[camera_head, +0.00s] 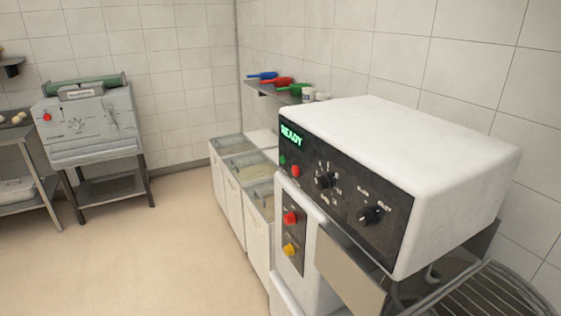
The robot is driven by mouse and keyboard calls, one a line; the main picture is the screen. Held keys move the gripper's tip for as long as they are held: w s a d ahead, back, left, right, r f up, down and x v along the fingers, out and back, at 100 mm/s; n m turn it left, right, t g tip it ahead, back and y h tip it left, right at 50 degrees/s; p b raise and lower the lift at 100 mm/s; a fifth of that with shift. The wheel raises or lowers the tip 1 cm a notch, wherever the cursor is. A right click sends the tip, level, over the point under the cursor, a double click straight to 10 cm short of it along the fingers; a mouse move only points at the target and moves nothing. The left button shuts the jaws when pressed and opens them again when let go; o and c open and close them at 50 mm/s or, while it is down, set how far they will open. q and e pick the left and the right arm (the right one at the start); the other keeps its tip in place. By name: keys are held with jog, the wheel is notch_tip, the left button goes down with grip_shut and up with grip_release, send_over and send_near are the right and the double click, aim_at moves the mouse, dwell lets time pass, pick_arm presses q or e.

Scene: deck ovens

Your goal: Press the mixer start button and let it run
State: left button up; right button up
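The mixer (450,155) is a large white machine at the right. Its black control panel (345,215) faces left and has a green lit display (291,136) reading "READY". Below the display are a small green button (282,159) and a red button (295,171). Two black knobs sit further right, one upper (325,180) and one lower (371,215). A lower plate (293,235) carries a red button (290,218) and a yellow button (290,249). A wire guard (485,295) shows at the bottom right. Neither of my grippers is in view.
White bins (232,190) with clear lids stand along the wall behind the mixer. A wall shelf (272,91) holds coloured scoops (278,82). A grey machine (90,125) on a stand is at the left, beside a steel table (22,135). The floor (140,240) between is clear.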

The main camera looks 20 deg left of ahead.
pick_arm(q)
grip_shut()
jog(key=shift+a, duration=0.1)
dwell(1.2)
